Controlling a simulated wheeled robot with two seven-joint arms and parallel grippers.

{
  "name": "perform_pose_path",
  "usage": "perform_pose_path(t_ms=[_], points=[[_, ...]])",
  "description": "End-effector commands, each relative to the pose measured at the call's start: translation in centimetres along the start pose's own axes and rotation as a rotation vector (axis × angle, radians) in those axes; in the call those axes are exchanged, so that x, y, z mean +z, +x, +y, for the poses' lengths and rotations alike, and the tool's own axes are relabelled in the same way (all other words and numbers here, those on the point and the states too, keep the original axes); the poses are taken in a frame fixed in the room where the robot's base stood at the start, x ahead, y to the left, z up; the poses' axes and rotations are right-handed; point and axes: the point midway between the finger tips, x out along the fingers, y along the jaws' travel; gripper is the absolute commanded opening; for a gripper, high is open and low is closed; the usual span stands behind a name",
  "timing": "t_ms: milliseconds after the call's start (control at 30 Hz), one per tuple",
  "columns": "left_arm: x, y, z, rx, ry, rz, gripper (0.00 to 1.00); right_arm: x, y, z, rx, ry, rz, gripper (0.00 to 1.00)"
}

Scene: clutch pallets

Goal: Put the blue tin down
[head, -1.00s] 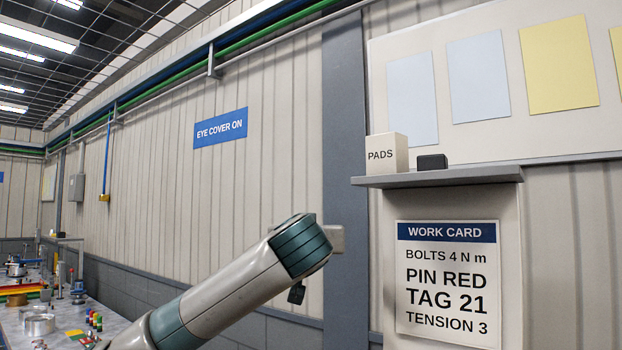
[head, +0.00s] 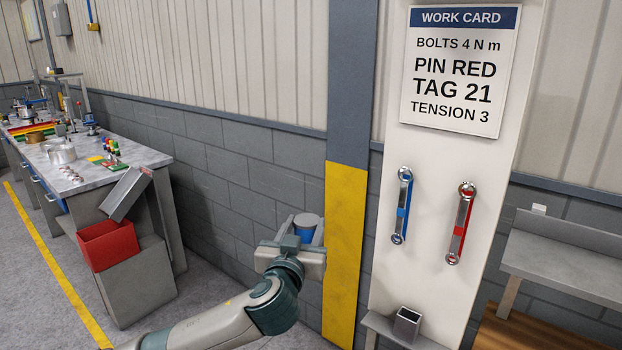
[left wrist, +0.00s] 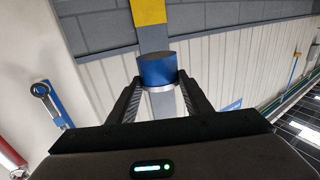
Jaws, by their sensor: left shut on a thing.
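A pale band shows at the tin's edge. The tin is held in the air, with no surface touching it that I can see. My right gripper is in neither view.
A white panel (head: 388,280) carries a work card (head: 459,65), a blue-marked wrench (head: 401,206) and a red-marked wrench (head: 461,223). A small ledge with a grey holder (head: 407,325) is below. A grey bench (head: 570,262) stands right; a cluttered workbench (head: 140,158) and red bin (head: 108,244) stand left.

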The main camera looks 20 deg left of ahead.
Motion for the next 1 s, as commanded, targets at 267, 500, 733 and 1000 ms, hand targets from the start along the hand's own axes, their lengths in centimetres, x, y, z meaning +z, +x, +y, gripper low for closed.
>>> perform_pose_path(t_ms=[267, 500, 733, 1000], points=[[8.4, -7.0, -0.8, 0.037, -0.001, -0.007, 0.21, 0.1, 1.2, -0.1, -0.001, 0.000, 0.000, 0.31], [12.5, -12.8, -1.5, 0.061, -0.001, -0.005, 0.21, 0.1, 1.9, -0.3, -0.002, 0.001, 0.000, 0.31], [13.8, -15.6, -1.8, 0.072, 0.000, 0.000, 0.21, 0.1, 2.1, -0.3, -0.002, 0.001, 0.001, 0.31], [13.9, -16.0, -1.9, 0.074, 0.000, 0.001, 0.21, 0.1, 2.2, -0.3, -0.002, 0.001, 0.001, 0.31]])
